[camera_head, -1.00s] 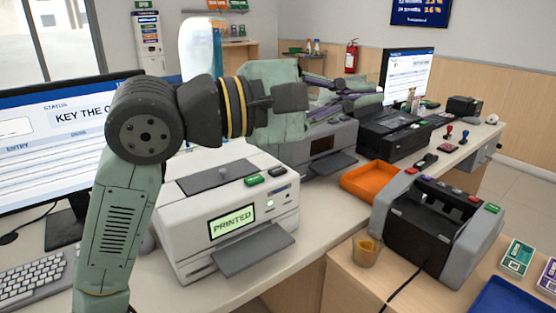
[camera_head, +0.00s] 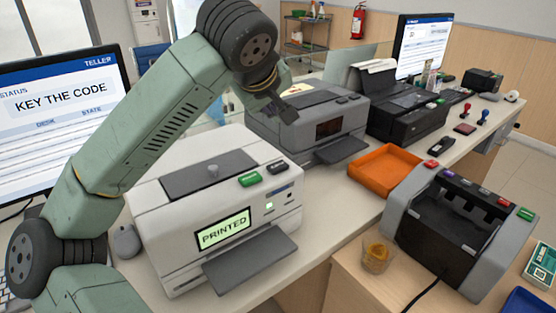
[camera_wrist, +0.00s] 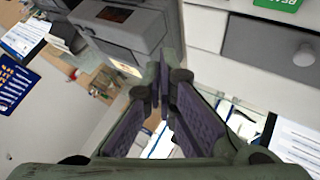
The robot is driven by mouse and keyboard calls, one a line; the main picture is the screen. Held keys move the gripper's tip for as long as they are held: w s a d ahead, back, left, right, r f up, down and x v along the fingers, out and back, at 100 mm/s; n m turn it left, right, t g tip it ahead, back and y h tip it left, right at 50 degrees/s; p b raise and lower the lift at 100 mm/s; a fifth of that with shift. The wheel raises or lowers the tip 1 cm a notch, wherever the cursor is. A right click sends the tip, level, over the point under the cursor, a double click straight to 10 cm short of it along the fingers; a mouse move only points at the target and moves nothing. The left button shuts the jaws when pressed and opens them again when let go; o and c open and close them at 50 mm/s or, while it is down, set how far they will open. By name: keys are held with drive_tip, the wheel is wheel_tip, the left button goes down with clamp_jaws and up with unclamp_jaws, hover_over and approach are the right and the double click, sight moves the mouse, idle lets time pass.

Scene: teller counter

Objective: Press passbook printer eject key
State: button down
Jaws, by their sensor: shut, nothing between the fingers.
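A white printer (camera_head: 170,228) with a lit display reading PRINTED (camera_head: 224,230) stands on the counter in the head view. I take it for the passbook printer. My gripper (camera_head: 283,112) is behind and above this printer, apart from the keys and partly hidden by my wrist. In the wrist view my gripper's fingers (camera_wrist: 162,85) are together and empty.
A grey printer (camera_head: 262,122) stands close behind my gripper. An orange tray (camera_head: 356,193) and a banknote machine (camera_head: 400,226) are to the right. A monitor (camera_head: 112,72) and a mouse (camera_head: 126,240) are at left. A cup (camera_head: 376,258) stands in front.

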drive_tip(key=shift+s, duration=0.1)
drive_tip(key=shift+f, duration=0.1)
drive_tip(key=b, duration=0.5)
hover_over(274, 165)
wheel_tip(274, 165, down, 8)
drive_tip(key=shift+r, duration=0.1)
drive_tip(key=shift+f+b, duration=0.4)
drive_tip(key=shift+b, duration=0.1)
drive_tip(key=shift+f, duration=0.1)
idle(0.8)
drive_tip(key=shift+f+b, duration=0.35)
drive_tip(key=shift+b, duration=0.25)
